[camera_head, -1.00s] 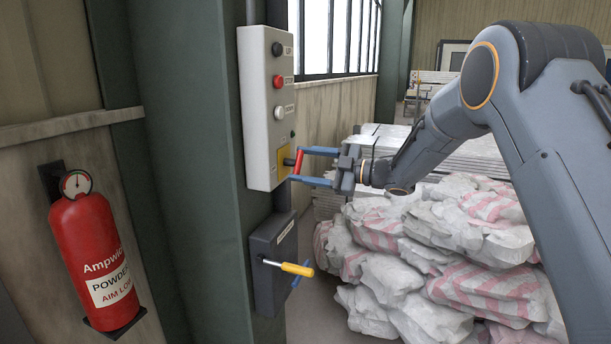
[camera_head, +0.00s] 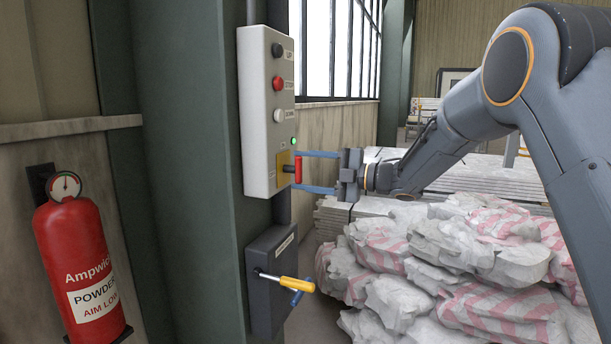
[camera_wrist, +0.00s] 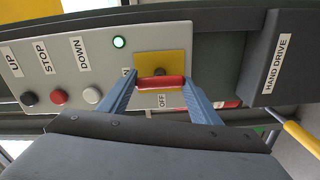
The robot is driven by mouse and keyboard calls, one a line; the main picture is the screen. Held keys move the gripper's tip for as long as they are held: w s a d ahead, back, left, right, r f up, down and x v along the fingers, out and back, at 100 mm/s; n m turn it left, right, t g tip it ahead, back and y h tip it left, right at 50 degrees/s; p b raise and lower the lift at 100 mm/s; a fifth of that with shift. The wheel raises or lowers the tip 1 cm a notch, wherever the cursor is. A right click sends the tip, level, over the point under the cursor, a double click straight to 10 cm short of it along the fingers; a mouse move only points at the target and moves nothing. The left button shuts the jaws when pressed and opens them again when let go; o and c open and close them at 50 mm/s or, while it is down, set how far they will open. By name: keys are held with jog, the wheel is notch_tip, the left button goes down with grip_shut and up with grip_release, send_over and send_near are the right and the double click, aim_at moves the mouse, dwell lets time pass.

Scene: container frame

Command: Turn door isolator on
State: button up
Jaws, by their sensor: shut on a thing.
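The door isolator is a red handle (camera_head: 298,169) on a yellow plate (camera_head: 283,163), low on the light grey control box (camera_head: 257,130). In the wrist view the red handle (camera_wrist: 160,82) lies across the yellow plate (camera_wrist: 160,62), between an ON label, partly hidden, and an OFF label. My gripper (camera_head: 300,170) is shut on the red handle, with its blue fingers at either end of it. The handle stands upright in the head view. A green light (camera_head: 293,141) glows just above the plate; it also glows in the wrist view (camera_wrist: 119,42).
Black UP, red STOP and white DOWN buttons (camera_head: 278,116) sit higher on the box. Below is a dark hand drive box (camera_head: 270,270) with a yellow-handled crank (camera_head: 297,284). A red extinguisher (camera_head: 80,265) hangs at left. Sacks (camera_head: 450,260) fill the lower right.

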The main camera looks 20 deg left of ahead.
dwell(0.3)
jog(key=o, duration=1)
jog(key=shift+c, duration=0.2)
jog(key=d, duration=0.8)
jog(key=shift+s+b, duration=0.3)
jog(key=shift+b, duration=0.05)
